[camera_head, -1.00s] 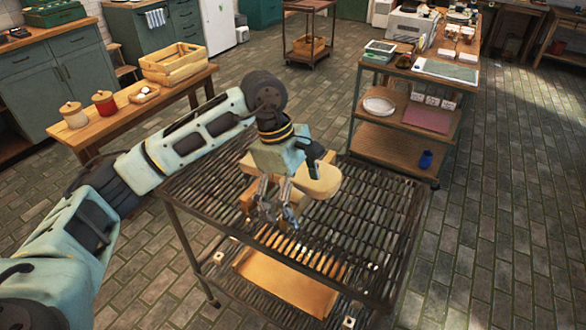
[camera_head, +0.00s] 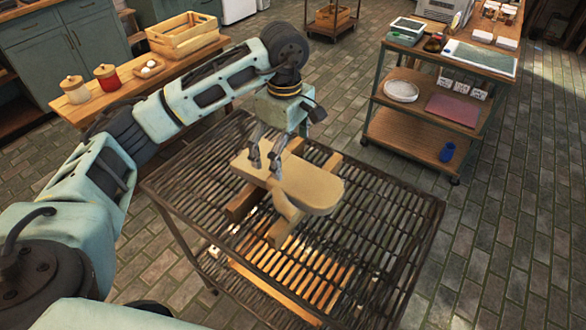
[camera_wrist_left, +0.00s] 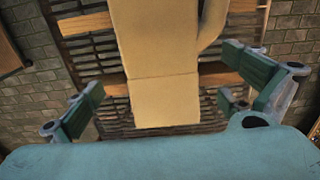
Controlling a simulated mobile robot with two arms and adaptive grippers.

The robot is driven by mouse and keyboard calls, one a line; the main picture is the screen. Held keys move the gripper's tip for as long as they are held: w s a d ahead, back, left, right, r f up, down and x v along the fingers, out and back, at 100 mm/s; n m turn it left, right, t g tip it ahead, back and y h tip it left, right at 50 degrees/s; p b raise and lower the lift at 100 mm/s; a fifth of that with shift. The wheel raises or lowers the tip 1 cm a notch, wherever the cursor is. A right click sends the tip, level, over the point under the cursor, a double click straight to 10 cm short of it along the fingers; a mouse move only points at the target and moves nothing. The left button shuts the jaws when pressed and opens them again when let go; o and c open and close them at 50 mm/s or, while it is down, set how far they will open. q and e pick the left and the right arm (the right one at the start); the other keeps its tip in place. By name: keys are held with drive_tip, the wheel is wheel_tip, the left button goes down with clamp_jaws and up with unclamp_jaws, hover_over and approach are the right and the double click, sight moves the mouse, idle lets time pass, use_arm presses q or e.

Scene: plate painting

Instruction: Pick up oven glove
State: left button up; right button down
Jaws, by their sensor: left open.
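The tan oven glove (camera_head: 308,187) lies on wooden bars (camera_head: 243,201) on top of the slatted metal rack table (camera_head: 190,190). Its thumb part hangs toward the front. My left gripper (camera_head: 264,165) is over the cuff end of the glove, pointing down, with its fingers apart. In the left wrist view the glove (camera_wrist_left: 155,60) runs up the middle between the open fingers, its cuff edge toward me. I cannot tell whether the fingers touch it. My right gripper is not in view.
A wooden board (camera_head: 262,290) lies on the rack's lower shelf. At the left, a wooden bench holds a crate (camera_head: 182,36) and lidded jars (camera_head: 107,77). A shelved cart (camera_head: 395,125) stands at the back right. The floor between is clear.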

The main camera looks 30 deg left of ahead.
sight(289, 172)
use_arm(q)
drive_tip(key=f, duration=0.1)
drive_tip(key=f+p, duration=0.1)
drive_tip(key=shift+s+d+f+p, duration=0.25)
drive_tip(key=shift+s+f+p, duration=0.1)
drive_tip(key=shift+f, duration=0.05)
drive_tip(key=shift+w+d+f, duration=0.1)
drive_tip(key=shift+w+f, duration=0.05)
drive_tip(key=shift+f, duration=0.5)
drive_tip(key=shift+w+f, duration=0.15)
drive_tip(key=shift+f, duration=0.45)
drive_tip(key=shift+f+p, duration=0.3)
drive_tip(key=shift+f, duration=0.05)
drive_tip(key=c, duration=1)
drive_tip(key=shift+c, duration=0.5)
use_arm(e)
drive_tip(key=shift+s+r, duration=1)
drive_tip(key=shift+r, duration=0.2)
use_arm(q)
drive_tip(key=shift+r, duration=0.1)
